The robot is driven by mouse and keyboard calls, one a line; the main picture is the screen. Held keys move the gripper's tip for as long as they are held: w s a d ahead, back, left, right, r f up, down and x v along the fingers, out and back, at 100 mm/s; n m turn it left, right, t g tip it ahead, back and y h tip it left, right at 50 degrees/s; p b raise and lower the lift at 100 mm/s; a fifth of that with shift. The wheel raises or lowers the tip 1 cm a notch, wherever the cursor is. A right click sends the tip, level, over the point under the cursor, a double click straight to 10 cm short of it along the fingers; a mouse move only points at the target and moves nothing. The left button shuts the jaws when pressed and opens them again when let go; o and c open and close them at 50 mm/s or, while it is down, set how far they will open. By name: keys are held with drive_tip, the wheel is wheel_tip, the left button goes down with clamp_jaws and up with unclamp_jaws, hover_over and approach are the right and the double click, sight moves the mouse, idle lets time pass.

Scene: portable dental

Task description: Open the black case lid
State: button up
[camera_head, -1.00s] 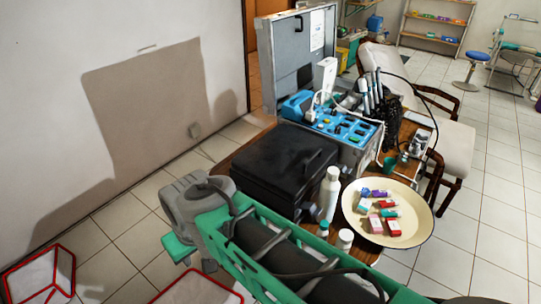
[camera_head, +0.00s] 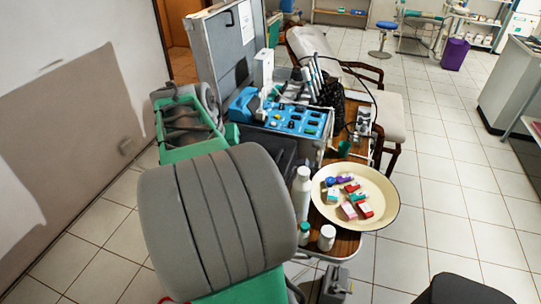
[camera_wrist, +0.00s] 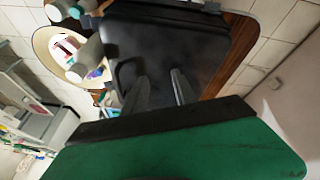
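The black case (camera_head: 278,153) is mostly hidden behind my arm in the head view; only a dark strip shows. In the wrist view the black case (camera_wrist: 205,38) fills the upper middle, and its broad dark top looks flat and shut. My gripper (camera_wrist: 159,78) shows two grey fingers spread apart over the case, with nothing seen between them. Whether the fingertips touch the case I cannot tell. The gripper is hidden in the head view.
A white bottle (camera_head: 301,197) and small jars stand close to my arm. A cream bowl (camera_head: 385,212) of small coloured boxes sits at the table's right edge. Blue dental equipment (camera_head: 290,116) with an upright grey lid (camera_head: 232,45) stands behind. A wall is at left.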

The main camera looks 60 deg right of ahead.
drive_tip(key=s+d+m+g, duration=0.2)
drive_tip(key=s+d+m, duration=0.1)
drive_tip(key=s+d, duration=0.45)
drive_tip(key=shift+m, duration=0.3)
drive_tip(key=x, duration=0.3)
drive_tip(key=d+x, duration=0.1)
drive_tip(key=x, duration=0.2)
drive_tip(key=shift+w+d+p, duration=0.15)
drive_tip(key=shift+d+p, duration=0.15)
drive_tip(key=shift+d+f, duration=0.25)
drive_tip(key=shift+f, duration=0.25)
drive_tip(key=shift+c, duration=0.4)
clamp_jaws()
